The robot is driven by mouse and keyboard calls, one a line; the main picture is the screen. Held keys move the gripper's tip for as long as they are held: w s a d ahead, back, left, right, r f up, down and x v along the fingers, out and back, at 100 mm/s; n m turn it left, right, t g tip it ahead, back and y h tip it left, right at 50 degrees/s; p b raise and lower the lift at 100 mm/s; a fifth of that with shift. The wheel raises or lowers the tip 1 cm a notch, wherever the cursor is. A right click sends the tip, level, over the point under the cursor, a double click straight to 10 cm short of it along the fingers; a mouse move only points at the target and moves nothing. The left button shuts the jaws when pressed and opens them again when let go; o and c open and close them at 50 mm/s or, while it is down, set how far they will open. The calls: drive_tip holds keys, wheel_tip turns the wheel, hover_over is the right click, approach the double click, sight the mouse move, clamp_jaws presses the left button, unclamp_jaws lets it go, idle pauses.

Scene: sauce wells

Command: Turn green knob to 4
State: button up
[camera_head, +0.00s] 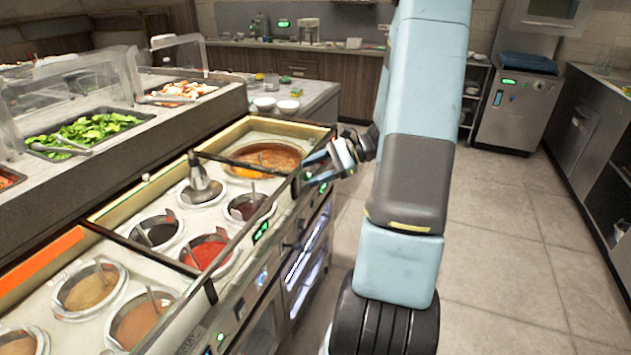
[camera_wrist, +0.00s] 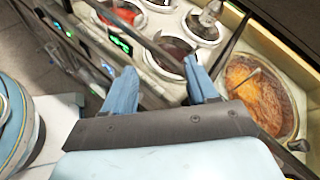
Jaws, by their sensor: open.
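My gripper (camera_head: 308,169) is open, with nothing between its fingers. In the head view it hangs at the front edge of the sauce-well counter, near the orange sauce well. In the wrist view its two blue fingers (camera_wrist: 160,78) are spread wide, pointing toward the counter's front rail and a dark well. Small green-lit spots (camera_head: 220,337) show on the front panel at lower left, away from the gripper; I cannot tell which is the green knob or read its setting. A green display (camera_head: 261,231) sits on the panel, also seen in the wrist view (camera_wrist: 120,43).
A front rail (camera_head: 240,238) runs along the wells. A metal cone-shaped item (camera_head: 201,180) stands up from one well. The orange sauce well (camera_head: 268,157) lies behind the gripper. Clear tiled floor (camera_head: 510,240) is to the right of my arm.

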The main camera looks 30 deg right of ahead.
drive_tip(key=w+d+f+m+t, duration=0.2)
drive_tip(key=d+f+m+t, duration=0.25)
drive_tip(key=d+f, duration=0.2)
drive_tip(key=m+t+h, duration=0.2)
drive_tip(key=m+t, duration=0.3)
drive_tip(key=m, duration=0.1)
approach(309, 177)
drive_tip(key=f+x, duration=0.1)
drive_tip(key=x, duration=0.6)
drive_tip(key=shift+w+d, duration=0.25)
drive_tip(key=shift+w, duration=0.3)
